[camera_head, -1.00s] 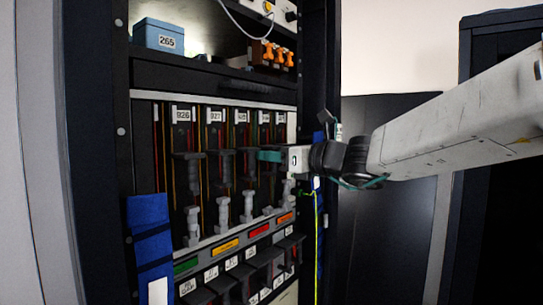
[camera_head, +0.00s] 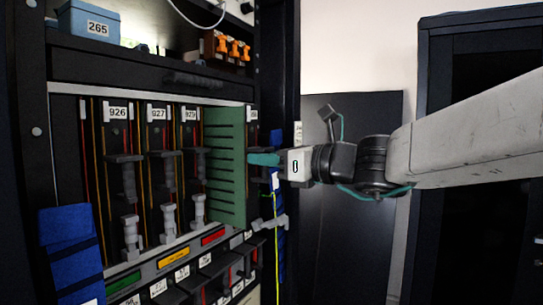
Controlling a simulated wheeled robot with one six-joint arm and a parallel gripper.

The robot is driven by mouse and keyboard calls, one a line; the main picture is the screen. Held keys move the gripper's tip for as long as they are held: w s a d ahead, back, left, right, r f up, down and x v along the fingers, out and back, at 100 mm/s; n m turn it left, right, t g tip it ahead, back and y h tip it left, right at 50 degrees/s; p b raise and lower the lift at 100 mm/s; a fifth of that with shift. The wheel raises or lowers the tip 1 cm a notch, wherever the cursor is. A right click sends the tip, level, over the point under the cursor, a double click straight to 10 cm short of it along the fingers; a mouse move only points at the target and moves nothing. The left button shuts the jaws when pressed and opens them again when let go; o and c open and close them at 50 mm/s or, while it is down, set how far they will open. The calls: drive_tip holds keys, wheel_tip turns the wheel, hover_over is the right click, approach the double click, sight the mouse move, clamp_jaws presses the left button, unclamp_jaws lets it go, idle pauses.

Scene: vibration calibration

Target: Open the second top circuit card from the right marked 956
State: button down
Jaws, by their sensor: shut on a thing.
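The circuit card (camera_head: 225,165) stands slid out of the rack, with its green ribbed board face showing. Its dark front edge carries a small label (camera_head: 252,114) too small to read surely. My gripper (camera_head: 264,160) has teal fingers and is shut on the front handle of this card, at about mid-height. The handle is mostly hidden by the fingers. A grey lever (camera_head: 272,221) sticks out sideways low at the card's front. The card at the far right is hidden behind the pulled-out one.
Cards marked 926 (camera_head: 117,112), 927 (camera_head: 157,113) and a third (camera_head: 190,114) stay seated to the left, with grey levers below. A yellow-green cable (camera_head: 276,245) hangs right. Free room lies in front of the rack.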

drive_tip(key=shift+d, duration=0.25)
drive_tip(key=c, duration=1.4)
unclamp_jaws()
drive_tip(key=shift+c, duration=0.2)
drive_tip(key=shift+o, duration=0.3)
drive_tip(key=v, duration=0.8)
